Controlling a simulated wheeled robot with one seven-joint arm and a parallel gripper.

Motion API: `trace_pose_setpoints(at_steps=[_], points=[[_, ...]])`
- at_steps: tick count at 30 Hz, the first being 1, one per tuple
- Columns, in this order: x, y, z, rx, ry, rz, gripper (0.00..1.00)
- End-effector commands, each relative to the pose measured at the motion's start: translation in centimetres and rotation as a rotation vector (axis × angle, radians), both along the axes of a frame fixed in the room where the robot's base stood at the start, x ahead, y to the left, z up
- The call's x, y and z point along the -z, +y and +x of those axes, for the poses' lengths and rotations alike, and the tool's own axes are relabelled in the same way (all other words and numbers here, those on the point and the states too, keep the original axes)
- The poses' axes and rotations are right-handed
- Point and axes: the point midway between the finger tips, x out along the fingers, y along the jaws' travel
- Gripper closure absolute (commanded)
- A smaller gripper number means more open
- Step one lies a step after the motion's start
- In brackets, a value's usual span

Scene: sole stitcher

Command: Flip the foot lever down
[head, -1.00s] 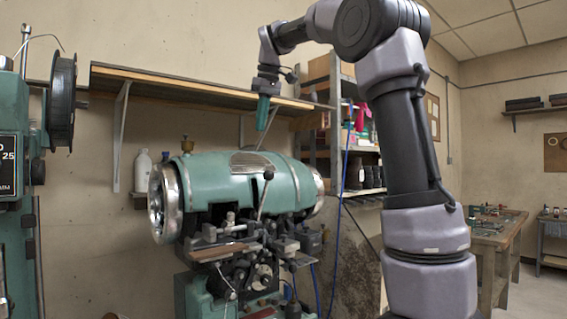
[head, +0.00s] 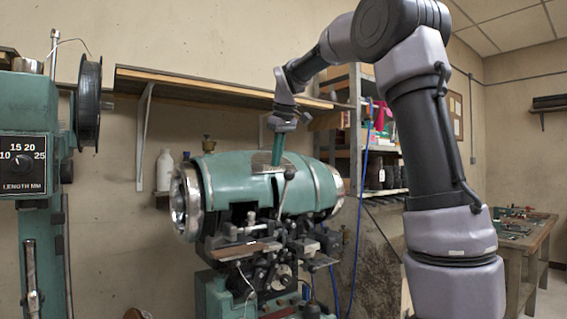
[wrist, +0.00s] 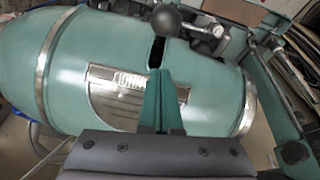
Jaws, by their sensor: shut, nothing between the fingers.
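The green stitching machine (head: 230,190) stands in the middle of the head view. A lever with a dark ball knob (head: 289,173) rises from a slot in the front of its drum, tilted slightly right. I take this to be the foot lever, though no label confirms it. In the wrist view the knob (wrist: 165,18) shows at the top, just beyond my fingertips. My gripper (head: 277,163) points down, its green fingers shut and empty, beside the knob and over the drum's plate. It also shows in the wrist view (wrist: 158,72). I cannot tell whether it touches the drum.
A wooden shelf (head: 200,87) runs along the wall behind the machine. A second green machine (head: 30,140) with a black reel stands at the left edge. A rack (head: 372,140) with bottles is behind my arm. A workbench (head: 525,228) stands at the right.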

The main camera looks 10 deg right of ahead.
Motion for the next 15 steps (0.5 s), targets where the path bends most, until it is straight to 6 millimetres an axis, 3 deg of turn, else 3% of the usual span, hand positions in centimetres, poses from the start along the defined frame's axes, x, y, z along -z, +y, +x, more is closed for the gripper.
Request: trace_pose_setpoints(at_steps=[6, 15], points=[[1.1, -1.3, -2.0, 0.001, -0.003, 0.001, 1.0], [1.4, -1.5, -2.3, 0.001, -0.003, 0.001, 1.0]])
